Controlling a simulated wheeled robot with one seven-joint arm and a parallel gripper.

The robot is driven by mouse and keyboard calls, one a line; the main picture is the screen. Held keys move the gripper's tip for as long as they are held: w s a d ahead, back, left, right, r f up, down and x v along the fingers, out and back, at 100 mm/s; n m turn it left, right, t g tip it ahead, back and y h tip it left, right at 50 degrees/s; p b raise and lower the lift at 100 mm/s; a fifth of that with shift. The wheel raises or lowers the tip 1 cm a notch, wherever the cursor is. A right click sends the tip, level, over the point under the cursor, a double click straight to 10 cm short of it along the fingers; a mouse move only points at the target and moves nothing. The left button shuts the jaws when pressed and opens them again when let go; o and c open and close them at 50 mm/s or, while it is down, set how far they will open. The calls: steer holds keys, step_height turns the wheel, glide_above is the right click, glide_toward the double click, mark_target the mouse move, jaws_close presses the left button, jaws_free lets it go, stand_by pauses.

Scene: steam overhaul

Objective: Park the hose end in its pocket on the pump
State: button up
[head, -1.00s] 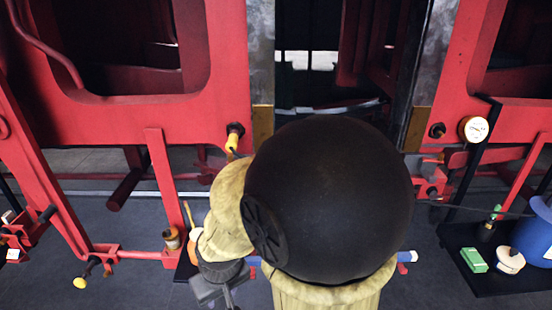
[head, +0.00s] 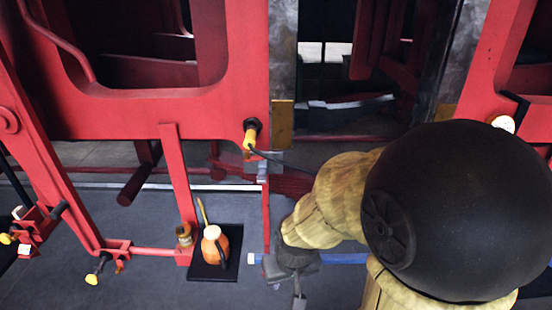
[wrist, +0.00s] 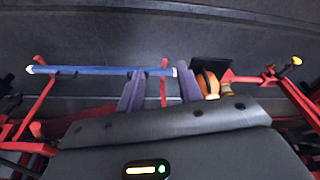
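The yellow hose end (head: 250,136) sits against a black fitting on the corner of the red frame in the head view. A thin dark hose runs from it to the right, past a grey block (head: 268,162). My gripper (head: 299,296) hangs low, below and right of the hose end and well apart from it. In the wrist view its two fingers (wrist: 160,70) are spread, with no held thing visible between them. The pump and its pocket cannot be made out; my dark round body part hides much of the right side.
A blue bar (head: 340,258) with white ends lies behind my gripper; it also crosses the wrist view (wrist: 90,70). An orange jug (head: 215,246) stands on a black mat (head: 228,270) to the left. Red posts and frames surround the space. Dark floor (head: 150,285) is clear in front.

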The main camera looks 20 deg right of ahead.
steer(key=shift+o, duration=0.2)
steer(key=shift+o, duration=1)
steer(key=shift+w, duration=0.1)
steer(key=w+d+r+m+t+p, duration=0.1)
steer(key=w+r+m+t+p, duration=0.2)
steer(key=w, duration=0.5)
steer(key=w+d+r+m+t, duration=0.1)
steer(key=w+r+m+t, duration=0.25)
steer(key=w, duration=0.35)
steer(key=w+r+m+t+y+p, duration=0.3)
steer(key=w+r+m+t, duration=0.4)
steer(key=r+m+t, duration=0.1)
step_height(320, 180, up, 2)
steer(key=shift+w+d+m, duration=0.25)
steer(key=shift+w+m, duration=0.05)
steer(key=shift+m, duration=0.45)
steer(key=shift+t, duration=0.25)
